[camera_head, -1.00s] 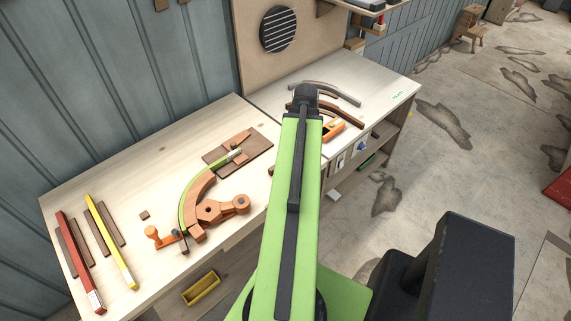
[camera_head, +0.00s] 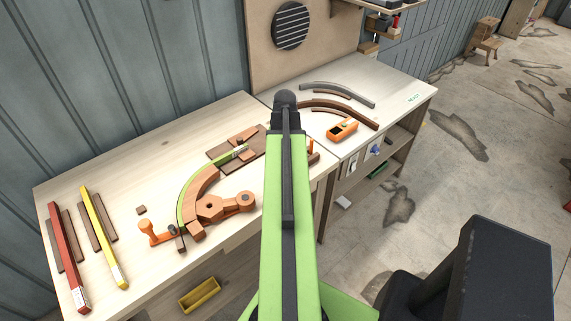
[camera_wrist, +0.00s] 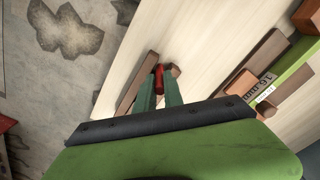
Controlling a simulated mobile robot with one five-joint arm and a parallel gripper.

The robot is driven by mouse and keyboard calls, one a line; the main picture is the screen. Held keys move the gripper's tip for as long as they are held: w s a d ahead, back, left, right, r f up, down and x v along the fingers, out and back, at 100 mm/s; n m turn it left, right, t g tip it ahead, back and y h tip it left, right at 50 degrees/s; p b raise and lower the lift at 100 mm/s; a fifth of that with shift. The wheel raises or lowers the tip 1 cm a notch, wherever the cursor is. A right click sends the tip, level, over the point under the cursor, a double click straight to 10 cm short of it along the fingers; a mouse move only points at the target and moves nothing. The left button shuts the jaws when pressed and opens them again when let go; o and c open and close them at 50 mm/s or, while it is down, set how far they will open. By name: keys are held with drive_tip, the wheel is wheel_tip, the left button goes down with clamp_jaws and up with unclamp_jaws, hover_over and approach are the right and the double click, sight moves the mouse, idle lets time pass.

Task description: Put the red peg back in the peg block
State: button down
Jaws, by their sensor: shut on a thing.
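In the wrist view my gripper (camera_wrist: 159,86) has its two green fingers closed on the red peg (camera_wrist: 159,74), whose end shows between the fingertips. Brown wood that looks like the peg block (camera_wrist: 136,84) lies left of the peg, with a small brown part (camera_wrist: 174,70) close on its right. The fingers hide whether these join and whether the peg touches them. In the head view my arm hides the gripper and peg. A brown piece (camera_head: 313,158) shows just right of the arm at the bench's front edge.
The curved green strip (camera_head: 184,200) and its wooden form (camera_head: 203,184) lie on the bench left of my arm. An orange tool (camera_head: 342,130) and curved strips (camera_head: 340,93) lie to the right. Red (camera_head: 68,257) and yellow (camera_head: 104,238) bars lie far left.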

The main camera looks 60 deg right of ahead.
drive_tip(key=shift+r, duration=0.1)
drive_tip(key=shift+f, duration=0.2)
drive_tip(key=c, duration=1.5)
unclamp_jaws()
drive_tip(key=shift+o, duration=0.2)
wheel_tip(320, 180, up, 12)
drive_tip(key=p, duration=1.2)
drive_tip(key=shift+r, duration=0.2)
